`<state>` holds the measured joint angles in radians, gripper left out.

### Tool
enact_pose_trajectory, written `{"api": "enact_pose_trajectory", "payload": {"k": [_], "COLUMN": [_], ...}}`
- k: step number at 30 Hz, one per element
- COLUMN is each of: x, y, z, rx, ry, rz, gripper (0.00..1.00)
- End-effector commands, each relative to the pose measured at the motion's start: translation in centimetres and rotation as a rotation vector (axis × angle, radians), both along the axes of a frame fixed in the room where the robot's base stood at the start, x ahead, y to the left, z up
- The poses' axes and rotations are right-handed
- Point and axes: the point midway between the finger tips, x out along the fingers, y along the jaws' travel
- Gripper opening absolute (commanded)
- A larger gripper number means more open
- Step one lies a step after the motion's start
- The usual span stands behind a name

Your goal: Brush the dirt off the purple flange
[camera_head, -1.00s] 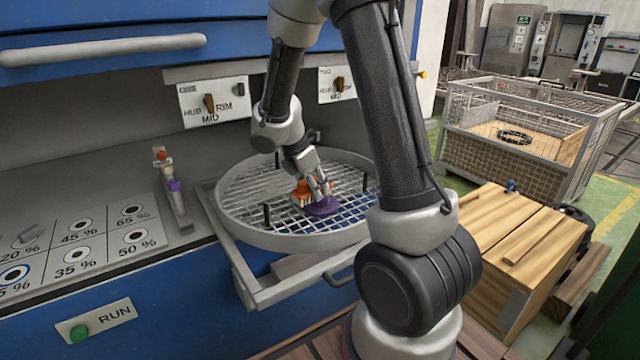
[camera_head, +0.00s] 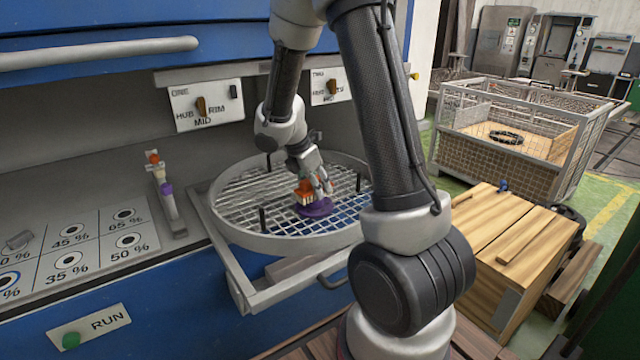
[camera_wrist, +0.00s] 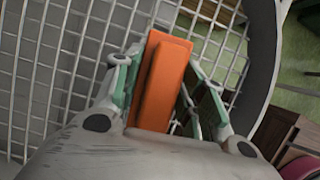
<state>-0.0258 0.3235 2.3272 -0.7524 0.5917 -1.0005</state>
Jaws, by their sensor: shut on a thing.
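My gripper (camera_head: 318,180) is over the round grid turntable (camera_head: 225,222), shut on an orange brush (camera_head: 305,188) with pale bristles pointing down. In the wrist view the orange brush body (camera_wrist: 160,80) lies between the green-padded fingers. The purple flange (camera_head: 315,209) lies on the grid right under the brush. The bristles look to be at or just above its top; I cannot tell if they touch. Dirt on the flange is too small to make out. In the wrist view the flange is hidden.
Dark upright pins (camera_head: 263,219) stand on the turntable. A drawer-like rail frame (camera_head: 235,270) carries it out from the blue machine. To the left are a slider with orange and purple knobs (camera_head: 166,189) and a RUN button (camera_head: 71,341). A wooden crate (camera_head: 515,245) stands at right.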

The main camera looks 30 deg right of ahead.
Motion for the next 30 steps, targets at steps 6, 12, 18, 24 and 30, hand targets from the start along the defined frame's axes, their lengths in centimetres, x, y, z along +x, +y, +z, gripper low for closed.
{"api": "enact_pose_trajectory", "payload": {"k": [6,12,18,24,30], "x": [-0.2,-0.3,-0.2,0.0,0.1], "y": [2.2,2.9,1.6,-0.4,-1.9], "z": [-0.1,-0.1,-0.1,0.0,0.1], "rx": [0.000,0.000,0.000,0.000,0.000], "ry": [0.000,0.001,0.001,0.001,0.001], "rz": [0.001,0.000,-0.005,-0.004,-0.003], "gripper": [0.21,0.21,0.21,0.21,0.21]}}
